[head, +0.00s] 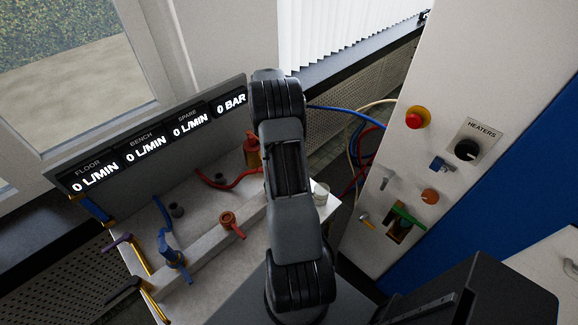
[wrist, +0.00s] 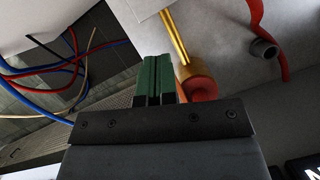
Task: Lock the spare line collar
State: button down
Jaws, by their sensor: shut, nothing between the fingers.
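The panel reads FLOOR, BENCH and SPARE; the SPARE display (head: 190,122) shows 0 L/MIN. A red-orange collar (wrist: 197,82) on a brass rod (wrist: 175,38) is close in the wrist view. A red fitting (head: 252,153) stands beside my arm in the head view; I cannot tell for sure that it is the same part. No label marks either one as the spare line's. My gripper (wrist: 158,80) has green fingers pressed together with nothing between them, just left of the collar in the wrist view. My arm hides the gripper in the head view.
A blue valve (head: 172,250) and an orange valve (head: 229,222) sit on the pale bench. A red hose (head: 232,181) curves across it; a grey socket (wrist: 264,50) shows in the wrist view. The heater cabinet (head: 395,150) and loose coloured hoses stand right of my arm.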

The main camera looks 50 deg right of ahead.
jog(key=shift+s+d+f, duration=0.2)
jog(key=shift+d+f, duration=0.25)
jog(key=shift+d, duration=0.05)
jog(key=shift+s+d+f, duration=0.2)
jog(key=shift+d+f, duration=0.25)
jog(key=s+a+f+b, duration=0.1)
jog(key=s+f+b, duration=0.1)
jog(key=f, duration=0.1)
jog(key=s+f+b, duration=0.2)
jog(key=f+b, duration=0.1)
jog(key=s+a+f+b, duration=0.1)
jog(key=s+f+b, duration=0.1)
jog(key=f, duration=0.1)
jog(key=shift+a+f+b, duration=0.1)
jog(key=shift+a+b, duration=0.2)
jog(key=shift+a, duration=0.05)
jog(key=shift+s+a, duration=0.25)
jog(key=shift+s, duration=0.3)
